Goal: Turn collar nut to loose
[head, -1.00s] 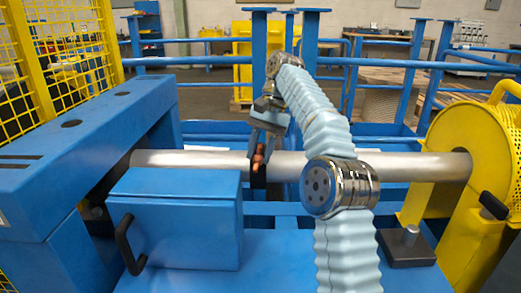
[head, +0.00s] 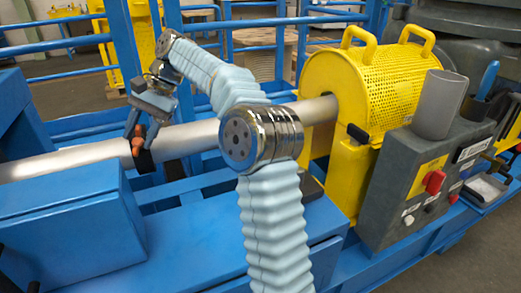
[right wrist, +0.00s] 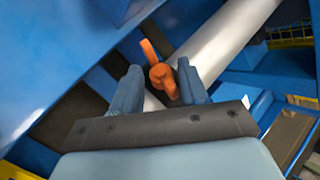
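The orange collar nut (head: 138,135) has wing-like lobes and sits on a black collar (head: 146,161) around a long grey shaft (head: 185,138). My right gripper (head: 135,122) is above the nut, its fingers pointing down at it. In the right wrist view the orange nut (right wrist: 161,76) lies between the two blue-grey fingertips of the right gripper (right wrist: 158,78), with a gap visible to each side. The gripper is open, not clamped on the nut. My left gripper is out of view.
A yellow perforated guard (head: 365,85) covers the shaft's right end. A grey control box (head: 415,185) with a red switch (head: 434,181) stands right of it. A blue box (head: 75,225) is at the front left. Blue rails run behind the shaft.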

